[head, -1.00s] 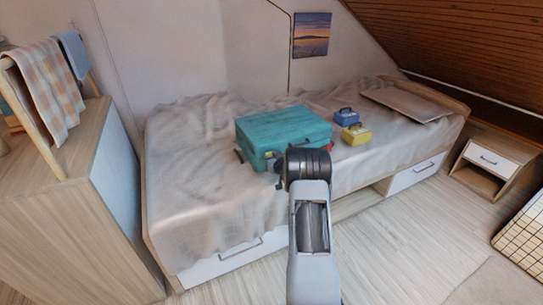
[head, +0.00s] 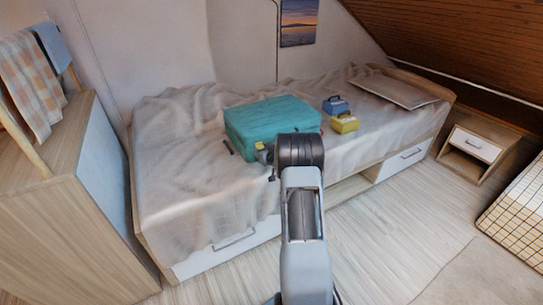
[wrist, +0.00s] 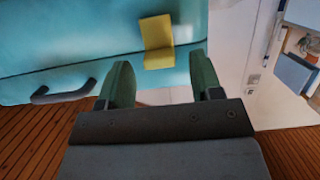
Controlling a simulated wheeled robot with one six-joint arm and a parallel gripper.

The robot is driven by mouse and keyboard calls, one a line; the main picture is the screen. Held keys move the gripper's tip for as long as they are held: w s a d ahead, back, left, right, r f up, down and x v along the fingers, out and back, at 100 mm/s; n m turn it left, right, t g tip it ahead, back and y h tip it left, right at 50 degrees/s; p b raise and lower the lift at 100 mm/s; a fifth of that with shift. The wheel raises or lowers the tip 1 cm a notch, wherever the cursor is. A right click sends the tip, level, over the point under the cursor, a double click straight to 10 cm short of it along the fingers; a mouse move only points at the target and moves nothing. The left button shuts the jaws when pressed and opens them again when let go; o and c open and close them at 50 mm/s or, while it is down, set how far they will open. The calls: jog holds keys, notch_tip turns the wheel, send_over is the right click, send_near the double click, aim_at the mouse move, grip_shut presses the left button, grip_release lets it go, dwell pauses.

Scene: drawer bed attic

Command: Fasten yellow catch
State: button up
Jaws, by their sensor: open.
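A teal case (head: 270,118) lies on the bed. Its yellow catch (wrist: 157,38) shows in the wrist view as a bent flap across the seam between the case's two parts; I cannot tell whether it is fastened. The catch also shows small at the case's front in the head view (head: 260,147). My gripper (wrist: 162,78) is open, its two green fingers apart just below the catch in the wrist view, with nothing between them. In the head view my arm hides the fingers and part of the case's front. A dark handle (wrist: 64,92) is left of the catch.
A blue box (head: 335,104) and a yellow box (head: 345,122) stand right of the case on the bed (head: 180,150). A flat board (head: 393,90) lies farther back. A wooden cabinet (head: 62,190) stands left. The floor (head: 390,225) at right front is clear.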

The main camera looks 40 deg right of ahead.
jog(key=p+v, duration=0.1)
jog(key=v, duration=1.1)
jog(key=shift+p, duration=0.35)
jog(key=shift+w, duration=0.15)
